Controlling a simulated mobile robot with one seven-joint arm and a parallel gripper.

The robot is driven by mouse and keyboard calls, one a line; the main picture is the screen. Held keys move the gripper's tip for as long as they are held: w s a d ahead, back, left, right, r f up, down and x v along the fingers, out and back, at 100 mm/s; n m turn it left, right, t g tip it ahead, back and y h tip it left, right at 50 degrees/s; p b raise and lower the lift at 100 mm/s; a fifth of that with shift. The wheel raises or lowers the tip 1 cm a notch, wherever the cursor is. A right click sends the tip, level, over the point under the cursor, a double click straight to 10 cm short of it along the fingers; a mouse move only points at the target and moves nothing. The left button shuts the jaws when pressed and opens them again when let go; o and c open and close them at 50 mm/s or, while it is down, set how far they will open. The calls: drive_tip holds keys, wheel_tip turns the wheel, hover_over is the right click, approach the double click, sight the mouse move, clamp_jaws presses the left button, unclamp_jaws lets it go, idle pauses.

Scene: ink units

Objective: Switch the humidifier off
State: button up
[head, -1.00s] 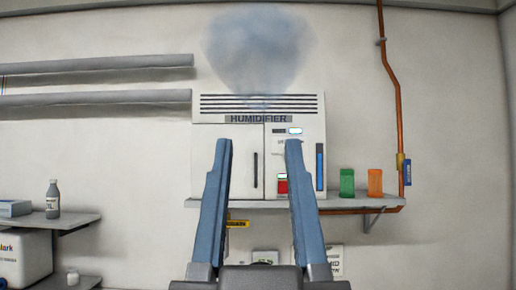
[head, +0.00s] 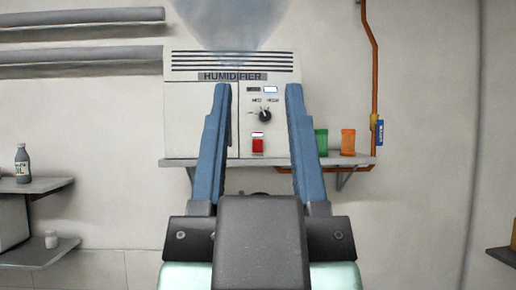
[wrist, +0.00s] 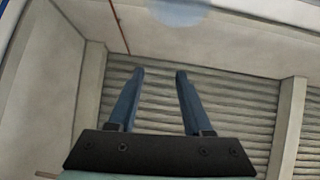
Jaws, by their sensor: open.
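The humidifier (head: 195,130) is a white box on a wall shelf in the head view, with a plume of blue-grey mist (head: 230,22) above it. Its right panel has a black dial (head: 265,115) with labels above it, a lit display (head: 271,89), and a red switch (head: 258,146) with a small green light just above it. My gripper (head: 255,90) is open and empty, its two blue fingers framing the dial and switch in the picture. The fingers hide parts of the panel. The wrist view shows the open fingers (wrist: 160,72) and mist, but not the humidifier.
A green container (head: 321,142) and an orange container (head: 348,142) stand on the shelf right of the humidifier. An orange pipe (head: 374,75) runs down the wall beside them. Left, a low shelf (head: 40,186) holds a grey bottle (head: 22,165).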

drive_tip(key=shift+f+b, duration=0.3)
drive_tip(key=c, duration=0.5)
wheel_tip(320, 180, down, 18)
drive_tip(key=b, duration=1.7)
drive_tip(key=shift+b, duration=0.35)
clamp_jaws()
drive_tip(key=shift+r, duration=0.15)
drive_tip(key=shift+r, duration=0.1)
